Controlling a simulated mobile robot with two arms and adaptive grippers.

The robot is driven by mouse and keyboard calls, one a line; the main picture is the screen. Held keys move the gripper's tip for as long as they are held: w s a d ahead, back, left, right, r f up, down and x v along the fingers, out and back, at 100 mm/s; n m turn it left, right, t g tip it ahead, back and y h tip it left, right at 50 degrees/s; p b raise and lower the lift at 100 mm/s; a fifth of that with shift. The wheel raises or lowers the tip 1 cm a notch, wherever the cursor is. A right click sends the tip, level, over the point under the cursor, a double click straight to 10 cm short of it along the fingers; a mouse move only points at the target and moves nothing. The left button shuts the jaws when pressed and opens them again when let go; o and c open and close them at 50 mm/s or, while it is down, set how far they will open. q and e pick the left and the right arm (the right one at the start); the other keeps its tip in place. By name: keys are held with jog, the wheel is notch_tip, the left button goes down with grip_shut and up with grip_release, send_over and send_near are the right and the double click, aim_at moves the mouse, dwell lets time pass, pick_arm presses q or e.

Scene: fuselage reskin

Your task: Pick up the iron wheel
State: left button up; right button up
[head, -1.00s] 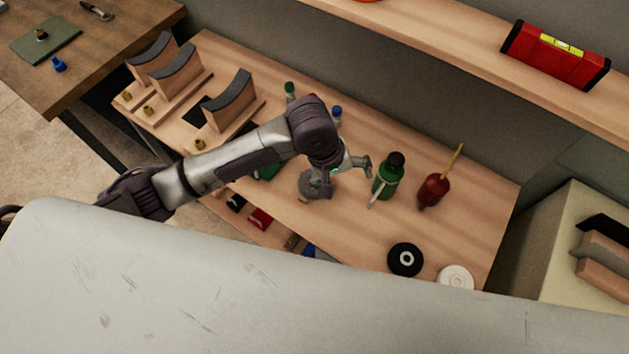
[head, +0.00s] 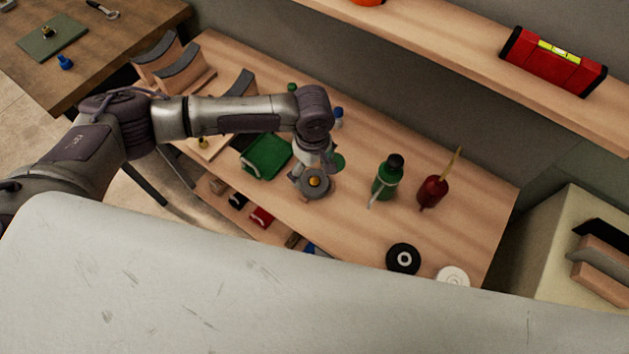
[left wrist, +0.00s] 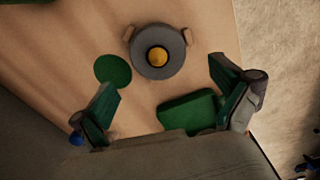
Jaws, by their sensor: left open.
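The iron wheel, as I take it, is the grey round piece with a yellow-orange centre (head: 316,190) on the wooden bench. In the left wrist view it lies at the top middle (left wrist: 143,66), with small tan pieces showing at its sides. My left gripper (head: 314,168) is just behind and above it in the head view, partly covering its far edge. In the left wrist view the left gripper (left wrist: 163,88) is open and empty, its fingers well apart, with the wheel ahead of the fingertips. My right gripper is not in view.
A green tray (head: 268,159) and a green disc (left wrist: 112,71) lie close to the wheel. A green bottle (head: 384,181) and a red bottle (head: 433,192) stand to the right. A black roll (head: 403,259) and a white roll (head: 453,275) lie near the front edge.

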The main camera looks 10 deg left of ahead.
aim_at(314, 181)
pick_arm(q)
jog(key=shift+d+f+p, duration=0.15)
jog(key=shift+f+p, duration=0.45)
jog(key=shift+f, duration=2.15)
jog(key=c, duration=1.6)
jog(key=shift+r, duration=0.1)
jog(key=shift+c, duration=0.2)
